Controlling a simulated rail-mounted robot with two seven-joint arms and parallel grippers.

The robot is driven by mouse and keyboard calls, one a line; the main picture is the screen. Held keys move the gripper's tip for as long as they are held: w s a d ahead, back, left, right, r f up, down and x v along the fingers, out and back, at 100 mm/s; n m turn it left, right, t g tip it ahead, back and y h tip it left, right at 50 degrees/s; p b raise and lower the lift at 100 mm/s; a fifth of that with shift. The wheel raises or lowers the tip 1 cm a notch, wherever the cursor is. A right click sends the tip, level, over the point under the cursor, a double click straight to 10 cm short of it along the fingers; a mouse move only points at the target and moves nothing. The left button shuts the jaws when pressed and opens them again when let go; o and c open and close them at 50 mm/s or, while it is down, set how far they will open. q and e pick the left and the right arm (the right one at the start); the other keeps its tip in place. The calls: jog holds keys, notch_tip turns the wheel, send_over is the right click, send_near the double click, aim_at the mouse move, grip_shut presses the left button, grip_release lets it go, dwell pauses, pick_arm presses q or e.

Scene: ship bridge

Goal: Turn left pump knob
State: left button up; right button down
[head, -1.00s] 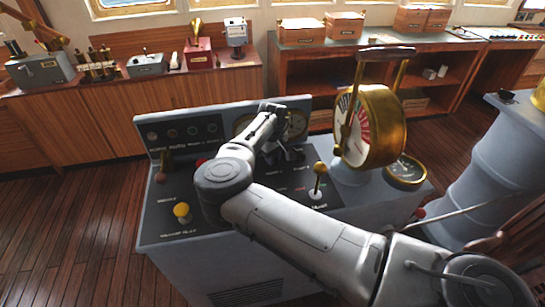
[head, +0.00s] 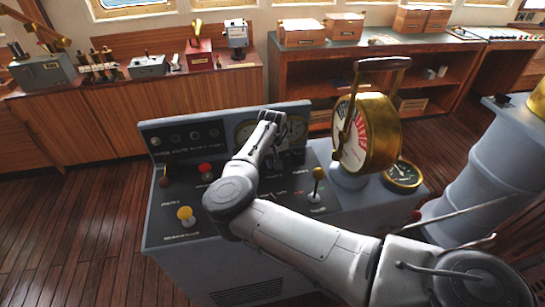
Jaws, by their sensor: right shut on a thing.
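My right arm comes in from the lower right and reaches over the grey console. Its right gripper (head: 273,158) is at the middle of the console, close to the dark panel below the round gauges. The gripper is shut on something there. The fingertips and the thing between them are small, dark and partly hidden by my arm. I cannot make out the left pump knob clearly, nor its angle. My left gripper is not in view.
The console (head: 158,215) carries a yellow knob (head: 185,214), a red knob (head: 205,169), a yellow-topped lever (head: 318,178) and a brass telegraph (head: 368,135). A grey pedestal (head: 475,160) stands at the right. The wooden floor (head: 70,235) at left is clear.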

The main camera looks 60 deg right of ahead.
jog(key=m+p, duration=0.1)
jog(key=m, duration=0.2)
jog(key=shift+r+m+p, duration=0.15)
jog(key=shift+m+p, duration=0.15)
jog(key=shift+p, duration=0.05)
jog(key=shift+w+a+m+p, duration=0.15)
jog(key=shift+m+p, duration=0.4)
jog(key=shift+m, duration=1.55)
jog(key=c, duration=1.1)
grip_release()
jog(key=shift+c, duration=0.2)
jog(key=shift+r, duration=0.15)
notch_tip(320, 180, up, 13)
jog(key=b, duration=0.3)
jog(key=shift+r+b, duration=0.15)
jog(key=shift+b, duration=0.15)
